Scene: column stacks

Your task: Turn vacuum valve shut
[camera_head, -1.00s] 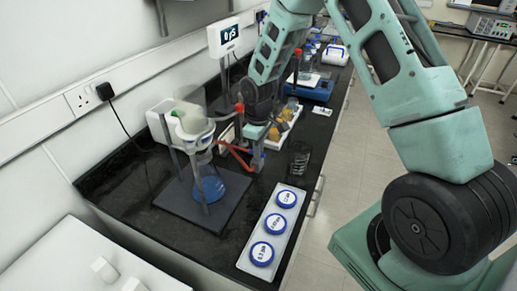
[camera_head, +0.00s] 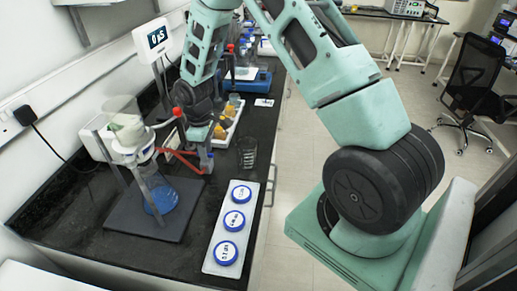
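A filtration stand with a flask of blue liquid (camera_head: 163,198) sits on a dark base plate on the black bench, at the left. A red tube (camera_head: 181,158) runs from it toward my gripper, and a red knob (camera_head: 178,112) shows just above the tube. I cannot tell for sure which red part is the vacuum valve. My gripper (camera_head: 206,158) points down right beside the red tube's right end, at the front of the white tray. Its fingers are small and partly merged with the tube, so contact and opening cannot be told.
A white tray with three blue-rimmed dishes (camera_head: 234,221) lies at the bench's front right. A clear glass beaker (camera_head: 247,152) stands right of my gripper. Behind are a white tray of yellow-orange items (camera_head: 228,122) and a blue device (camera_head: 249,82). A display (camera_head: 157,38) stands at the back left.

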